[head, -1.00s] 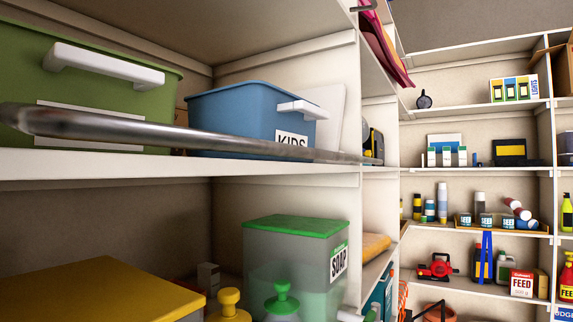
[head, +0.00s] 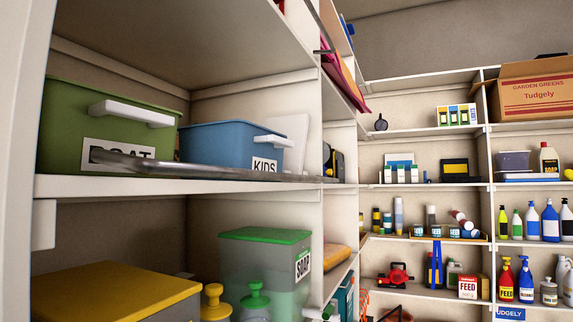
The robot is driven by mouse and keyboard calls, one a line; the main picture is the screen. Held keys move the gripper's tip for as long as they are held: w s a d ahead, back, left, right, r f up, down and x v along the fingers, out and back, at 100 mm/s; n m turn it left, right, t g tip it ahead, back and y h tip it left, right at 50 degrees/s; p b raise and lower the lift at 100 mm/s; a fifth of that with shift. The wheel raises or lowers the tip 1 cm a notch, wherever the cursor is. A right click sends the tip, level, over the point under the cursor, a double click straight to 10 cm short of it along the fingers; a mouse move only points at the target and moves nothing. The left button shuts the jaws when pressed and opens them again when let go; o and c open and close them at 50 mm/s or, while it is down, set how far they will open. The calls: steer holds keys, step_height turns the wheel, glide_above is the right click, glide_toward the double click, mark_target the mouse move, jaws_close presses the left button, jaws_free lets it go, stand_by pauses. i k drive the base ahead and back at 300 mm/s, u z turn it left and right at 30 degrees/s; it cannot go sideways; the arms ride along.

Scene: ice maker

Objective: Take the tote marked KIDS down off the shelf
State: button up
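The blue tote marked KIDS (head: 215,144) stands on the upper shelf (head: 110,186) at the left in the head view. It has a white handle on its front right end, and its KIDS label is readable below that. A metal rail (head: 215,172) runs along the shelf front and crosses the tote's lower part. A green tote (head: 65,120) with a white handle stands to its left; its label is partly covered by the rail and seems to read BOAT. My gripper is not in view.
Below are a yellow-lidded box (head: 100,288) and a clear SOAP tote (head: 265,262) with a green lid. A shelf upright (head: 30,130) stands at the near left. Shelves at the back right hold bottles, a FEED box (head: 468,288) and a Tudgely carton (head: 541,92).

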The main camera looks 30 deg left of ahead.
mark_target(238, 143)
steer(key=z, duration=1.35)
steer(key=i, duration=1.4)
steer(key=u, duration=3.7)
